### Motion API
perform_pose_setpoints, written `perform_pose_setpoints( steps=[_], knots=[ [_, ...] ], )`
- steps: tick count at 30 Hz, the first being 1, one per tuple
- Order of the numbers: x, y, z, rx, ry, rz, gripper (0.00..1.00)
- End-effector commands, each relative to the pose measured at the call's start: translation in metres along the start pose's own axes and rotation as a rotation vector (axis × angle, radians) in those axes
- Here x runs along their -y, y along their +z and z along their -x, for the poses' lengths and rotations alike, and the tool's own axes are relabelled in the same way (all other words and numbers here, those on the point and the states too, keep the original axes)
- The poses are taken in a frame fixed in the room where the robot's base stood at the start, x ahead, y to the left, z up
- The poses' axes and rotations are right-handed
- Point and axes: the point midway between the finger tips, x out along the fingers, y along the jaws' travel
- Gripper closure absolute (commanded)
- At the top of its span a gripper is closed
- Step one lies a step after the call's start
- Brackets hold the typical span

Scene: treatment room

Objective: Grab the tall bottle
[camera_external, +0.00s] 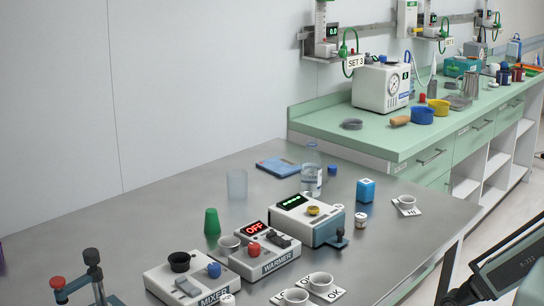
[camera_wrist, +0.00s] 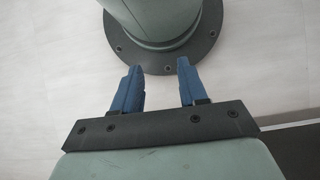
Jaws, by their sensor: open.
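The tall bottle (camera_external: 311,172) is clear, with a pale label and a narrow neck. It stands upright on the grey metal table (camera_external: 140,222) in the external view, behind a white device with a green display (camera_external: 292,202), which may hide its foot. My gripper (camera_wrist: 158,66) shows in the wrist view with its two blue fingers apart and nothing between them. It faces my own round base and the pale floor, away from the bottle. I cannot make out my gripper in the external view, and the bottle is not in the wrist view.
Near the bottle are a clear cup (camera_external: 237,184), a blue booklet (camera_external: 278,167) and a blue box (camera_external: 366,190). A green counter (camera_external: 400,136) adjoins behind. The table's left part is mostly clear.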

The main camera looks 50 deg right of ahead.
Motion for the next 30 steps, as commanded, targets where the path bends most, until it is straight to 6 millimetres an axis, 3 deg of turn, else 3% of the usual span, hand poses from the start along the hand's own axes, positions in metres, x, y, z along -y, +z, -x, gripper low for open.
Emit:
perform_pose_setpoints(
  steps=[8, 24, 30],
  knots=[
    [0.0, 0.0, 0.0, 0.0, 0.0, 0.0, 0.57],
    [0.0, 0.0, 0.0, 0.0, 0.0, 0.0, 0.07],
    [0.0, -0.0001, 0.0, 0.0, 0.0, 0.0, 0.07]
  ],
)
